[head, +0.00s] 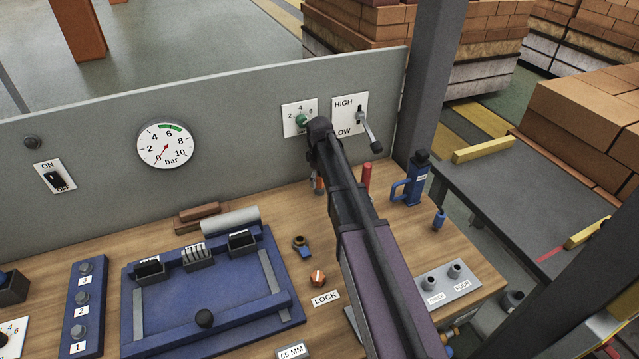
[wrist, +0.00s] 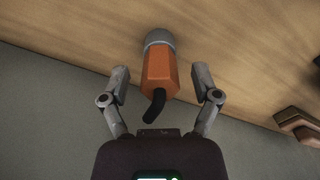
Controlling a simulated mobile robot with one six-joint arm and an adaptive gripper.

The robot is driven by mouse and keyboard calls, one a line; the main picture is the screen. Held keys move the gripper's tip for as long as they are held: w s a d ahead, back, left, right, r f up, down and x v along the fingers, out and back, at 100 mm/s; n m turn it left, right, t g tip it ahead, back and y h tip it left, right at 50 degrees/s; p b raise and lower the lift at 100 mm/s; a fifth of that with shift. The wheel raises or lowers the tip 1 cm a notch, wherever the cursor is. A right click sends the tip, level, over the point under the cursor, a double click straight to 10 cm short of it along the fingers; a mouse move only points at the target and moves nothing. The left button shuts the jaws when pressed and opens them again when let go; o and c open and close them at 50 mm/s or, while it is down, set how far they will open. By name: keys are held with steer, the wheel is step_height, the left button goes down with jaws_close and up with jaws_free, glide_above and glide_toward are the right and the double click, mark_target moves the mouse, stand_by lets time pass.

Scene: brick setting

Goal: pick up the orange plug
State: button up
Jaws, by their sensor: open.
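The orange plug (wrist: 159,72) shows in the wrist view, with an orange body, a grey collar at its far end and a short black cable bent at its near end. It is at the wooden bench top. My gripper (wrist: 163,75) is open, with one finger on each side of the plug and a gap on both sides. In the head view my arm hides most of the plug. Only a small orange part (head: 318,185) shows beside the arm, near the back panel.
A red cylinder (head: 366,180) stands close right of my arm, and a blue bottle-like tool (head: 411,180) stands farther right. The grey back panel (head: 235,120) rises behind, with a green knob (head: 301,119) and a HIGH/LOW lever (head: 370,132). A blue fixture (head: 215,290) lies at left.

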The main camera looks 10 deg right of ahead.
mark_target(320, 176)
jaws_close()
steer(key=shift+r, duration=0.1)
stand_by(0.4)
step_height(320, 176, up, 3)
steer(key=p, duration=0.3)
steer(key=shift+r, duration=0.15)
steer(key=s+a+r+p, duration=0.1)
steer(key=s+a+p, duration=0.1)
steer(key=s, duration=1.4)
steer(key=shift+r, duration=0.25)
steer(key=shift+r, duration=0.1)
step_height(320, 176, up, 12)
steer(key=p, duration=1.2)
steer(key=shift+d, duration=0.1)
